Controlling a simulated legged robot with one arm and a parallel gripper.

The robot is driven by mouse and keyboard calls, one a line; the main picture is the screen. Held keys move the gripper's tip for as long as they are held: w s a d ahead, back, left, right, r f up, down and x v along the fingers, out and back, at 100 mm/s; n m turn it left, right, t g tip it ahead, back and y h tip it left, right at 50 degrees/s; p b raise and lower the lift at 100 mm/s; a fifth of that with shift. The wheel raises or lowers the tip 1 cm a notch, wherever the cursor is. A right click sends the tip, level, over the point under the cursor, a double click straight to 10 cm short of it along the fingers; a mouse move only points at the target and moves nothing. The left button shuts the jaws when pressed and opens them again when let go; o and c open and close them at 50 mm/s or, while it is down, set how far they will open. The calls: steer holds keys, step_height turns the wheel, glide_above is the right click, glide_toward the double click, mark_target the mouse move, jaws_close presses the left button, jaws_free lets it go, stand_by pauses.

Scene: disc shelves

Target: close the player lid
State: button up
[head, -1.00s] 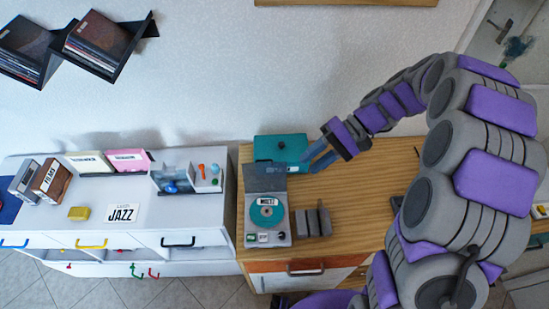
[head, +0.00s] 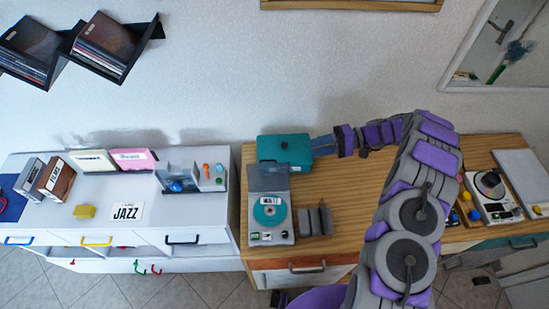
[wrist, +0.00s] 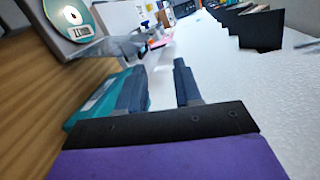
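The player (head: 284,238) stands on the wooden cabinet with its grey see-through lid (head: 268,178) raised at the back. A teal disc (head: 270,211) with a white "WALTZ"-like label lies in it. In the wrist view the disc (wrist: 68,14) is at the upper left, with the lid (wrist: 108,48) edge-on below it. My gripper (head: 318,146) is behind and right of the lid, near the wall and beside the teal box. The wrist view shows its two blue fingers (wrist: 160,75) apart with nothing between them. The lid appears clear of the fingers.
A teal box (head: 284,148) stands behind the player, close to my fingers. Grey upright blocks (head: 315,221) stand right of the player. A second player (head: 490,190) is at the far right. The white cabinet (head: 120,240) is at left. Bare wood lies right of the lid.

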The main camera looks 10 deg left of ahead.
steer(key=w+d+f+t+y+p, duration=0.1)
steer(key=w+d+f+y, duration=0.1)
steer(key=d+f, duration=0.35)
glide_toward(268, 175)
steer(key=a+r, duration=0.1)
steer(key=a, duration=0.1)
steer(key=w+a+r, duration=0.1)
steer(key=a, duration=0.2)
steer(key=a+r, duration=0.1)
steer(key=a, duration=0.2)
steer(key=shift+w+p, duration=0.35)
steer(key=shift+p, duration=0.05)
steer(key=shift+d, duration=0.15)
jaws_close()
steer(key=shift+s+f, duration=0.15)
steer(key=shift+f, duration=0.05)
